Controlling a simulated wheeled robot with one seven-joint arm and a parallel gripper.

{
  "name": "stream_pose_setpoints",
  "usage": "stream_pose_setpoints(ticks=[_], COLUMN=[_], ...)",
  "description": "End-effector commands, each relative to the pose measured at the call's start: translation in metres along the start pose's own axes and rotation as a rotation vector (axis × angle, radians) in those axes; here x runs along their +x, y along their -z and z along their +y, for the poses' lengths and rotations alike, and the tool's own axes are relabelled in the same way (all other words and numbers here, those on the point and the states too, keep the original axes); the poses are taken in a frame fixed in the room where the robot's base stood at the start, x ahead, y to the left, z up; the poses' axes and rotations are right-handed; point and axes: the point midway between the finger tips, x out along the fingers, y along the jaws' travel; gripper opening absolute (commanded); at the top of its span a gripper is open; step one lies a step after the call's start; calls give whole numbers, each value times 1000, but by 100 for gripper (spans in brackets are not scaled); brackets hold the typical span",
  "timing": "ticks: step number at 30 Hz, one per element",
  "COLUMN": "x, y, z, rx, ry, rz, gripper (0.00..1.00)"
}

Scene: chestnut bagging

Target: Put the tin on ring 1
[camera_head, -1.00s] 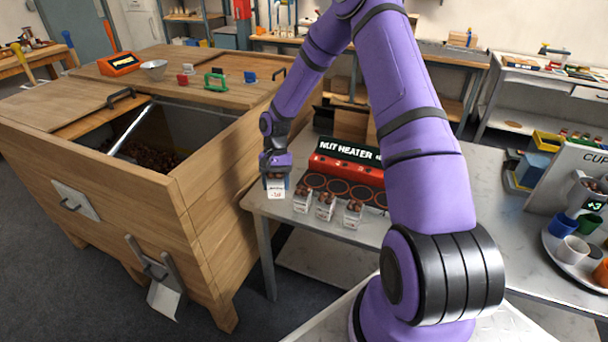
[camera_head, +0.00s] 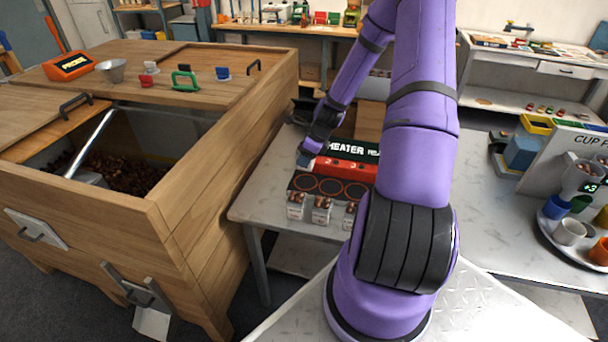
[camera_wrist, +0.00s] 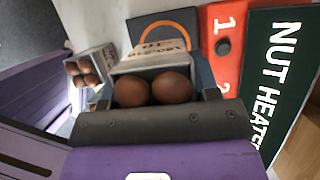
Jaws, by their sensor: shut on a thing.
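My gripper (camera_head: 304,162) is shut on a tin (camera_wrist: 150,58), a pale printed box with brown chestnuts at its open end. The tin sits between the fingers in the wrist view; in the head view my gripper mostly hides it. The gripper is at the left end of the nut heater (camera_head: 348,169). Ring 1 (camera_wrist: 183,17), an orange circle on a dark plate beside the red panel's "1", shows partly behind the tin. In the head view, ring 1 (camera_head: 304,184) is the leftmost ring, just below the gripper. I cannot tell whether the tin touches the heater.
Three filled tins stand in front of the heater: left (camera_head: 296,206), middle (camera_head: 322,210) and right (camera_head: 349,215). The wooden chestnut bin (camera_head: 190,210) stands left of the metal table (camera_head: 262,206). A tray of cups (camera_head: 562,251) is at the right.

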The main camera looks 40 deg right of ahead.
Motion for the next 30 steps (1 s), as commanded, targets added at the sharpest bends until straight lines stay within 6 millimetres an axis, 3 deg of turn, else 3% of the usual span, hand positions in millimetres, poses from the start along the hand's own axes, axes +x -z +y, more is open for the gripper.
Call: stream_pose_setpoints(ticks=[3,11,19,30], x=[17,32,62,66], y=[7,13,25,27], z=[0,0,0,0], rx=[-2,-4,-5,-6], ry=[-3,-1,-3,-1], rz=[0,0,0,0], gripper=[29,29,29,29])
